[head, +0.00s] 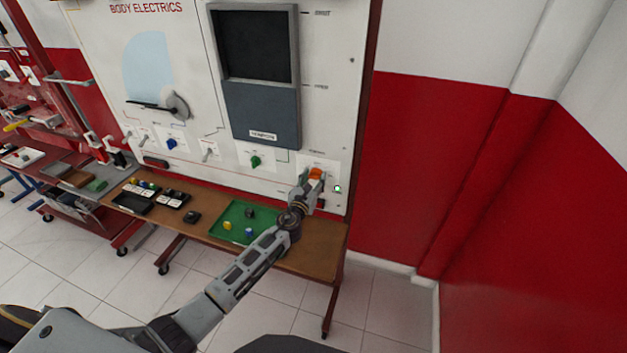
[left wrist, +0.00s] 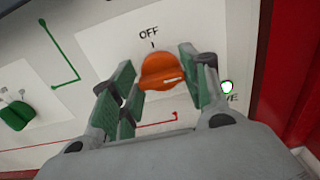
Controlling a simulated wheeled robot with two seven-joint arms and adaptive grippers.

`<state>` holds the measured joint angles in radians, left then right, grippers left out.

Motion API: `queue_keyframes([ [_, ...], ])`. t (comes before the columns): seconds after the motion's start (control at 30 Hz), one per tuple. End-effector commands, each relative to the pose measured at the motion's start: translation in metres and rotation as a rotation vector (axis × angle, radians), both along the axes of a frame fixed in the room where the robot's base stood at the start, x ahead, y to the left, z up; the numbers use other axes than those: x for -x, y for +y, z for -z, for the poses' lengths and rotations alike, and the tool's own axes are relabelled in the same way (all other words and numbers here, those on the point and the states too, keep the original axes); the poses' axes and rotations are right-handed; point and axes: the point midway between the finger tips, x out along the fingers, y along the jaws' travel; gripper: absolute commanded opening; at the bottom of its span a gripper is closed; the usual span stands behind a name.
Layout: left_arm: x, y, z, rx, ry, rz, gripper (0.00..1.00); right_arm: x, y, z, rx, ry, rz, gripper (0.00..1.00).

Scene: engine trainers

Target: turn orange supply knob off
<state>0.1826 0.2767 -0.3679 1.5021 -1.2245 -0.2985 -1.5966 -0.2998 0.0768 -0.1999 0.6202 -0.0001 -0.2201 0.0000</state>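The orange supply knob (head: 316,173) is on the lower right of the white Body Electrics panel. In the left wrist view the orange knob (left wrist: 157,72) lies below the word OFF, and its white mark points to the right, not up at OFF. My left gripper (head: 307,186) is at the panel in front of the knob. In the left wrist view its fingers (left wrist: 160,88) are apart, one on each side of the knob; I cannot tell whether they touch it. A small lamp (left wrist: 227,87) right of the knob glows whitish green. My right gripper is not in view.
A green knob (head: 255,161) and a blue knob (head: 171,143) sit on the panel to the left. Below is a brown shelf (head: 320,245) with a green tray (head: 222,236) of small parts and black boxes. A red and white wall stands at right.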

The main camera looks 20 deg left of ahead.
Motion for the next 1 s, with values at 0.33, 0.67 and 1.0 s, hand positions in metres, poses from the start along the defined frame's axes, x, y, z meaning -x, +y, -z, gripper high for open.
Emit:
queue_keyframes([
  [0.33, 0.000, 0.000, 0.000, 0.007, 0.000, 0.000, 0.21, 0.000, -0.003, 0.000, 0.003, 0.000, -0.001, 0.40],
  [0.67, 0.000, 0.001, 0.001, 0.107, 0.004, 0.000, 0.21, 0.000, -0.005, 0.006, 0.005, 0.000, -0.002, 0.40],
  [1.0, 0.000, 0.002, 0.002, 0.367, 0.012, -0.001, 0.21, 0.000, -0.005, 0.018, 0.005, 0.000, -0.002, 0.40],
])
